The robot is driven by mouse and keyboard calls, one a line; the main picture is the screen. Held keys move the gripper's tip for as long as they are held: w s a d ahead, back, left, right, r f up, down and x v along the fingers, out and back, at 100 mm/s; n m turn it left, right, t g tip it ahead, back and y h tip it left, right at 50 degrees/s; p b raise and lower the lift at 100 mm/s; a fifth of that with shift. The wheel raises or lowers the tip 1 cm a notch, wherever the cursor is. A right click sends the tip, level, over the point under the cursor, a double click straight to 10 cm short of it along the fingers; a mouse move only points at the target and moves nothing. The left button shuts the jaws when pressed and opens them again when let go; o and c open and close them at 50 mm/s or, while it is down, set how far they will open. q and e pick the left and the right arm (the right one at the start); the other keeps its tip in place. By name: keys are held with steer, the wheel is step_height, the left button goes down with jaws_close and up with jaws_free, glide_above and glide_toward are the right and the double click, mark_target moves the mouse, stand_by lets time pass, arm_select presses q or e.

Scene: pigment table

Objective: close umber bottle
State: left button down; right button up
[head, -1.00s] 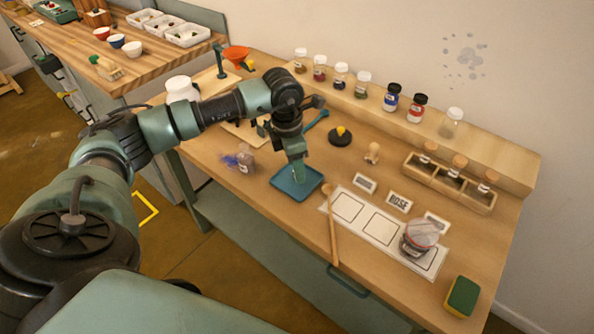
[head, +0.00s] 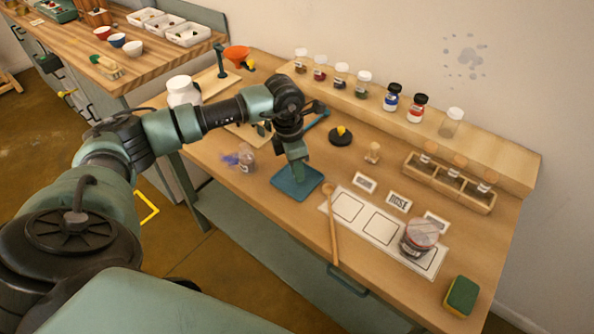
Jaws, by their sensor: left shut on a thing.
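My left gripper (head: 298,181) points down at the blue tray (head: 283,192). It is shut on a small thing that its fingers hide. No readable label tells which bottle is umber. My right gripper is not in view.
A wooden stick (head: 332,225) lies right of the tray, by the white strip (head: 378,227). A black disc with a yellow knob (head: 340,137), a wooden rack (head: 450,184), a white jar (head: 183,92) and a sponge (head: 461,296) are around.

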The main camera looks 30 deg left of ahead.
arm_select(q)
step_height(320, 180, up, 20)
steer(key=b, duration=0.3)
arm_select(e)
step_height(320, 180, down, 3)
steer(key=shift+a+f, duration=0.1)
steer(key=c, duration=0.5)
arm_select(q)
steer(key=s+d+f+m+g, duration=0.1)
steer(key=s+d+f+m, duration=0.5)
steer(key=m, duration=0.8)
steer(key=s+d+f+m+g, duration=0.1)
steer(key=s+d+f+m, duration=0.5)
steer(key=m, duration=0.8)
steer(key=s+d, duration=0.1)
steer(key=s, duration=0.1)
steer(key=shift+s+d+f+g+y, duration=0.25)
steer(key=shift+s+f+g+y, duration=0.05)
steer(key=shift+s+y, duration=0.1)
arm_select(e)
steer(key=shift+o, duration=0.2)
